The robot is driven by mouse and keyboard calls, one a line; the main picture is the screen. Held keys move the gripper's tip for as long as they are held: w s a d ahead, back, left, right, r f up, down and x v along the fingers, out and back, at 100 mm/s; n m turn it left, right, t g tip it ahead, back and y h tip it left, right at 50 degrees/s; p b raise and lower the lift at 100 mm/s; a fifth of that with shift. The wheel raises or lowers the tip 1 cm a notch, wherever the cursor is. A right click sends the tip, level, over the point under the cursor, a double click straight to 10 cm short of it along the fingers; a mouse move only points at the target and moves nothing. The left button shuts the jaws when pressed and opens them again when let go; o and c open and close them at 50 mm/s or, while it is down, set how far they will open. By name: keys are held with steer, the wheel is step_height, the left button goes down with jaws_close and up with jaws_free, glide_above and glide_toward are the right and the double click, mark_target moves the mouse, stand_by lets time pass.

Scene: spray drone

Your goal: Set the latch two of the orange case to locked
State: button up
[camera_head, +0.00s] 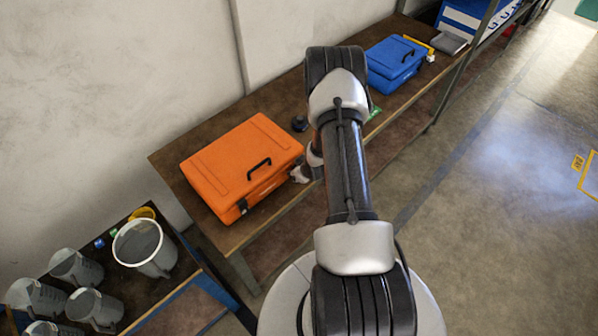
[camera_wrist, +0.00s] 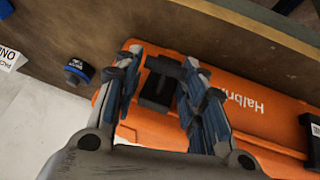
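The closed orange case (camera_head: 235,160) lies on the brown workbench, with a black handle (camera_head: 259,168) on its front edge. One black latch (camera_head: 242,206) shows at the left of its front in the head view. In the wrist view the orange case (camera_wrist: 240,105) carries one black latch (camera_wrist: 158,85) between my fingers and another black latch (camera_wrist: 311,135) at the right edge. My gripper (camera_wrist: 161,60) is open, its fingers on either side of the nearer latch; contact is unclear. In the head view my gripper (camera_head: 302,174) is at the case's right front corner, partly hidden by my arm.
A blue case (camera_head: 394,62) sits farther along the bench (camera_head: 168,160).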

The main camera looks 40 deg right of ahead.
steer(key=shift+o, duration=1.3)
steer(key=v, duration=1.2)
steer(key=shift+w+r, duration=0.1)
